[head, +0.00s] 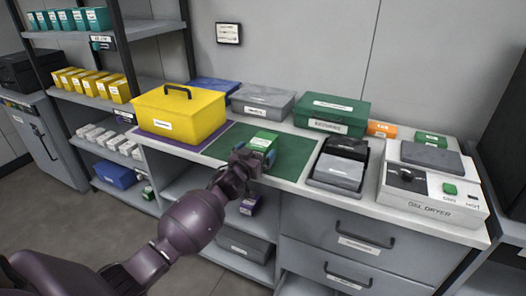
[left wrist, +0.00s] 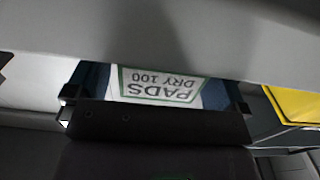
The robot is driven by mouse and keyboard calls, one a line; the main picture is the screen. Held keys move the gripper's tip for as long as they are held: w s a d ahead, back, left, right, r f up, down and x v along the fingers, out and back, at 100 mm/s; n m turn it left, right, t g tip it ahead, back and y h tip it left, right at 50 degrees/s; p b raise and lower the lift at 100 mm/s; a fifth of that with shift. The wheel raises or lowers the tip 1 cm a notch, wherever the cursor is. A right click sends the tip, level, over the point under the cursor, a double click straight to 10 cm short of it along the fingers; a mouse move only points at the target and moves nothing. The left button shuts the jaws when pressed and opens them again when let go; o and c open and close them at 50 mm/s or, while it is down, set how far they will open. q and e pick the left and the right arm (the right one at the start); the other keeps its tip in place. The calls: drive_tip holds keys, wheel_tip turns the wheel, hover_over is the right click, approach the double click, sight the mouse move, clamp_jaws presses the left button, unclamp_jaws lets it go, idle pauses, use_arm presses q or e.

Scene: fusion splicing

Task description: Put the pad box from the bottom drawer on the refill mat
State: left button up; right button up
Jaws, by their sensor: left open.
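The pad box (head: 264,139), green and white, sits at the back of the green mat (head: 294,160) on the counter. In the left wrist view its label reads "PADS DRY 100" (left wrist: 160,86), upside down. I cannot tell by sight whether its base rests flat on the mat. My left gripper (head: 256,155) is open at the box's near side, with its blue-padded fingers on either side of it. My right gripper is not in view. The lower drawer (head: 322,276) is at the bottom of the head view; its inside is mostly hidden.
A yellow case (head: 180,112) stands on a purple mat (head: 207,139) to the left. Grey (head: 262,100) and green cases (head: 331,112) stand behind. A black-and-grey unit (head: 339,163) and the gel dryer (head: 433,190) stand to the right. The front of the green mat is clear.

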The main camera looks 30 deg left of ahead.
use_arm(q)
drive_tip(key=shift+w, duration=0.55)
drive_tip(key=shift+r, duration=0.1)
drive_tip(key=c, duration=1.1)
drive_tip(key=shift+o, duration=0.2)
drive_tip(key=shift+r, duration=0.45)
wheel_tip(320, 180, up, 7)
drive_tip(key=shift+a+r+p, duration=0.1)
drive_tip(key=shift+r+p, duration=0.05)
drive_tip(key=shift+p, duration=1)
drive_tip(key=s+d+r+h+p, duration=0.1)
drive_tip(key=d+r, duration=0.1)
drive_tip(key=r, duration=0.6)
drive_tip(key=s+d+r+p, duration=0.1)
drive_tip(key=s+d+r, duration=0.15)
drive_tip(key=r, duration=0.55)
drive_tip(key=s+d+f, duration=0.5)
drive_tip(key=s+f, duration=0.3)
drive_tip(key=s, duration=0.3)
drive_tip(key=s+d+f, duration=0.6)
drive_tip(key=s+f, duration=0.3)
drive_tip(key=s, duration=0.2)
drive_tip(key=shift+s+d+m, duration=0.15)
drive_tip(key=shift+s+m, duration=0.15)
drive_tip(key=shift+s, duration=0.05)
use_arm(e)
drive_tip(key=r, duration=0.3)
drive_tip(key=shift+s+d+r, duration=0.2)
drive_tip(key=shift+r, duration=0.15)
